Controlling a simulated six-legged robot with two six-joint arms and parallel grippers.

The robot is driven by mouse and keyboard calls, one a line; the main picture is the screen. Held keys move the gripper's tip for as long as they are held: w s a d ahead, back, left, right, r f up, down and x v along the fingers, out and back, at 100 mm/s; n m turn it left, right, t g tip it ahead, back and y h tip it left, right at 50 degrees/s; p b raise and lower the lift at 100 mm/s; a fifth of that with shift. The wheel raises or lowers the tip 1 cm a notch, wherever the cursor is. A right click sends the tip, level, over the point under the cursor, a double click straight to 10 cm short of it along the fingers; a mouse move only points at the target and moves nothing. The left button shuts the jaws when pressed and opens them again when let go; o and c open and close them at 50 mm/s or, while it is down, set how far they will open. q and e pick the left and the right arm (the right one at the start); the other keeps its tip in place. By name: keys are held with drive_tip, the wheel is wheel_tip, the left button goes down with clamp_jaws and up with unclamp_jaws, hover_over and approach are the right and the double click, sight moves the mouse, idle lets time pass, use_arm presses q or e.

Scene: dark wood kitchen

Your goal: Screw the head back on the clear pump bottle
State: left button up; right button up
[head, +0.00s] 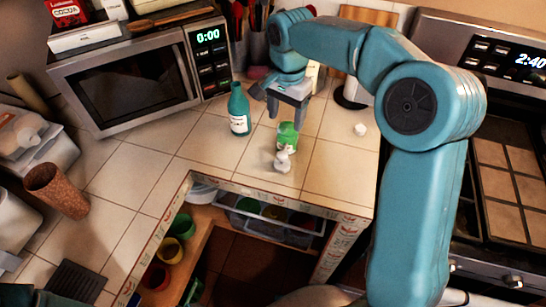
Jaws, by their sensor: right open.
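A small bottle (287,137) with green contents or a green body and a pale label stands upright on the tiled counter. A small white piece (283,161) that looks like a pump head is just in front of it; I cannot tell whether they touch. Another small white piece (361,129) lies to the right on the counter. My right gripper (286,108) is open and empty, pointing down above and behind the green bottle. Its fingers appear apart from the bottle. My left gripper is not in view; only a bit of my teal left arm shows at the bottom left.
A teal bottle (239,112) with a white label stands left of the green one. A microwave (135,83) and utensil holders back the counter. The counter's front edge (285,194) is close, with an open shelf below.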

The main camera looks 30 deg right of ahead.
drive_tip(key=r, duration=0.1)
hover_over(282, 156)
drive_tip(key=f, duration=1)
drive_tip(key=shift+d+f+p, duration=0.2)
drive_tip(key=shift+d+p, duration=0.15)
drive_tip(key=shift+d, duration=0.05)
drive_tip(key=shift+s+a+f, duration=0.1)
drive_tip(key=shift+f, duration=0.5)
drive_tip(key=f, duration=0.1)
drive_tip(key=f+p, duration=0.1)
drive_tip(key=f, duration=0.2)
drive_tip(key=shift+w+a+p, duration=0.25)
drive_tip(key=shift+p, duration=0.15)
drive_tip(key=shift+f, duration=0.45)
drive_tip(key=shift+s, duration=0.1)
